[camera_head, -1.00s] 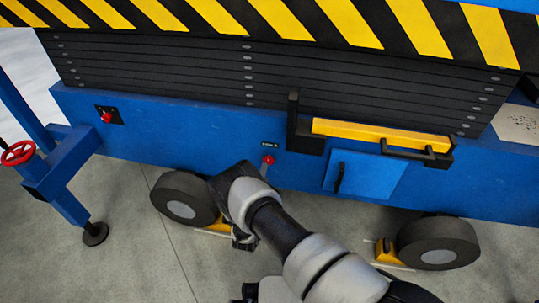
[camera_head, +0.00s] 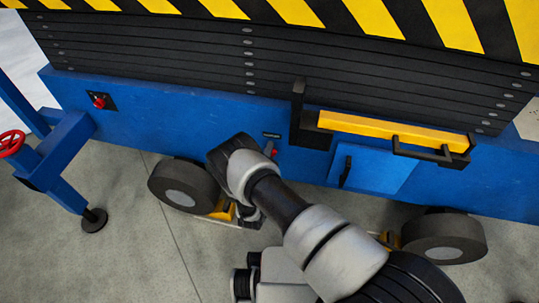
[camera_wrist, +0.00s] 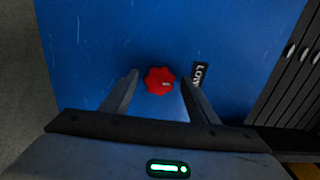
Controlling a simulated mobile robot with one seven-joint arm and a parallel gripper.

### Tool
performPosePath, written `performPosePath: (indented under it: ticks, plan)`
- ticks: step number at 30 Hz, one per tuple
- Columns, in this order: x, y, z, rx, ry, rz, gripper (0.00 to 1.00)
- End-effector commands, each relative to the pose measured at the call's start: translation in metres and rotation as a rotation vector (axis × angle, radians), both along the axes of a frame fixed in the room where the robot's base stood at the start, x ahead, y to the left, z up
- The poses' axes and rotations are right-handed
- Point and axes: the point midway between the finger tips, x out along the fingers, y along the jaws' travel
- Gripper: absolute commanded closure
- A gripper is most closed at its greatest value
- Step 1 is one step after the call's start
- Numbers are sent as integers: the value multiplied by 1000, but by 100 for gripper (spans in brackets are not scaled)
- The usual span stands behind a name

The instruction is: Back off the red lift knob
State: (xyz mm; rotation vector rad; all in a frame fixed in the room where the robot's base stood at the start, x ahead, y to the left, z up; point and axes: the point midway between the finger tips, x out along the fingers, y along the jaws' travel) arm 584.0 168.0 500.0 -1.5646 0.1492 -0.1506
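A red lobed knob (camera_wrist: 159,80) sits on the blue panel (camera_wrist: 100,40) in the wrist view, beside a dark label whose visible letters read "LOW". My gripper (camera_wrist: 158,82) is open, with one finger on each side of the knob in the picture. I cannot tell whether the fingers touch it or how far they reach around it. In the head view the knob (camera_head: 274,152) shows as a small red spot just right of my wrist. My gripper's fingers are hidden there behind my own arm.
Another red knob (camera_head: 99,102) is on the panel's left part. A blue outrigger leg (camera_head: 60,180) with a red handwheel (camera_head: 11,143) stands at left. A yellow bar (camera_head: 390,133) and blue hatch (camera_head: 372,168) are right of my wrist. Wheels (camera_head: 183,187) stand below.

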Motion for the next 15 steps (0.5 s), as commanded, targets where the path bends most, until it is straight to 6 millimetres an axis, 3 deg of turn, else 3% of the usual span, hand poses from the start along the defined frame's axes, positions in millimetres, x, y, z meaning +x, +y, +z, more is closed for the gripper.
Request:
performPosePath:
  ticks: [1, 6, 15]
  plan:
    - [0, 0, 0, 0, 0, 0, 55]
    - [0, 0, 0, 0, 0, 0, 84]
    - [0, 0, 0, -32, 5, 0, 84]
